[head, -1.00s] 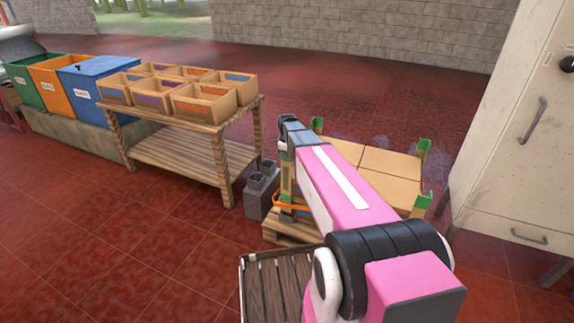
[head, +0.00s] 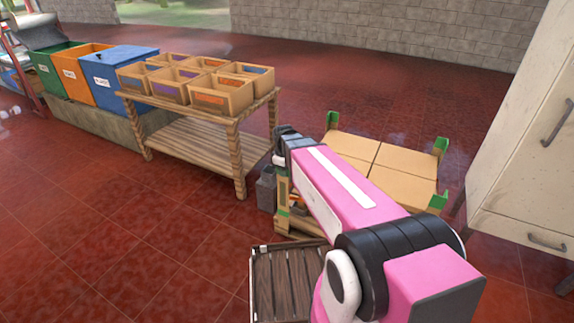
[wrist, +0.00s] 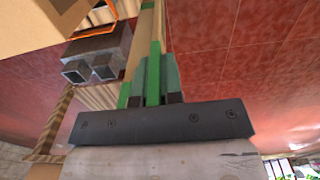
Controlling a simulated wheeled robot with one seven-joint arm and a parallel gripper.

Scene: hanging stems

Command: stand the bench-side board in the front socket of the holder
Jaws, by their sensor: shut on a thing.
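A long pale wooden board with green bands (wrist: 147,45) runs up between the fingers of my gripper (wrist: 155,82) in the wrist view. The gripper is shut on it at a green part. In the head view a narrow wooden upright with green marks, which looks like this board (head: 283,203), hangs below the end of my arm. The holder appears to be the grey block (wrist: 97,58) with two square openings, left of the board and apart from it in the wrist view. In the head view the holder (head: 266,188) stands on the floor, partly hidden.
A wooden bench (head: 205,155) with several open boxes (head: 222,95) stands left of the holder. A loaded pallet with cartons (head: 400,185) and green corner pieces is to the right. A dark slatted crate (head: 285,280) is nearer. The red floor at front left is clear.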

